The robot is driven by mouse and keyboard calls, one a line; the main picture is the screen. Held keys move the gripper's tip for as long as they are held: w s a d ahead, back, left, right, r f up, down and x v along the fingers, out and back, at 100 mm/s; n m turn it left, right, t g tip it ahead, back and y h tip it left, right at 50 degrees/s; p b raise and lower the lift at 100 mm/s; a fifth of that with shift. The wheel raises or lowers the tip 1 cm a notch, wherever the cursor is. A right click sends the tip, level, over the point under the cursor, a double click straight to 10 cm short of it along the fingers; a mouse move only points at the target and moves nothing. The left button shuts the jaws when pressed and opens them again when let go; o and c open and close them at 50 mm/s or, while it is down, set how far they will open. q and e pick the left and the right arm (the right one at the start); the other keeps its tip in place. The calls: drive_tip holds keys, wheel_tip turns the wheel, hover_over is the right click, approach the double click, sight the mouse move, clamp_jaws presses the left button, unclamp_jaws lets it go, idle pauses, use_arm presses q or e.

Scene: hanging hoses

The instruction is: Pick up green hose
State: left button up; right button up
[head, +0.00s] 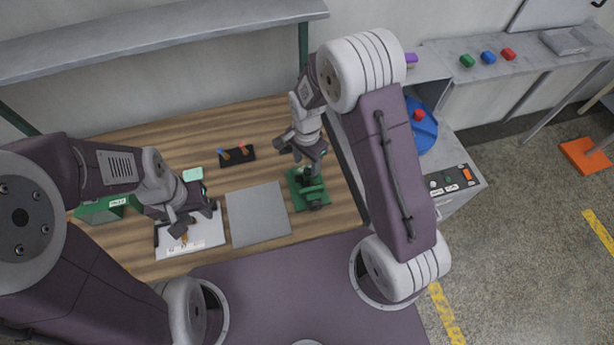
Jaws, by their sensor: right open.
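No green hose can be made out in the head view. My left gripper (193,219) is over a white sheet or board (208,236) at the table's left front; its fingers look apart, with nothing clearly between them. My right gripper (303,157) is open and empty, above and behind a green base (297,198) with a dark device (314,194) on it. My arms hide parts of the table and the area behind them.
A grey plate (258,214) lies mid-table. A black holder (237,156) with small coloured-tipped items and a green box (103,210) are also there. Green, blue and red blocks (487,57) sit on the right-hand shelf.

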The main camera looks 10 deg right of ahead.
sight(308, 172)
drive_tip(key=shift+s+f, duration=0.1)
drive_tip(key=shift+f, duration=0.05)
drive_tip(key=f, duration=0.2)
drive_tip(key=f+p, duration=0.1)
drive_tip(key=f, duration=0.1)
drive_tip(key=shift+s+d, duration=0.2)
drive_tip(key=shift+w+f, duration=0.3)
drive_tip(key=shift+f, duration=0.15)
drive_tip(key=shift+s+r, duration=0.1)
drive_tip(key=shift+s, duration=0.1)
clamp_jaws()
use_arm(q)
drive_tip(key=shift+s+d+r, duration=0.1)
drive_tip(key=shift+s+r, duration=0.2)
drive_tip(key=shift+r, duration=0.55)
use_arm(e)
drive_tip(key=shift+w, duration=0.1)
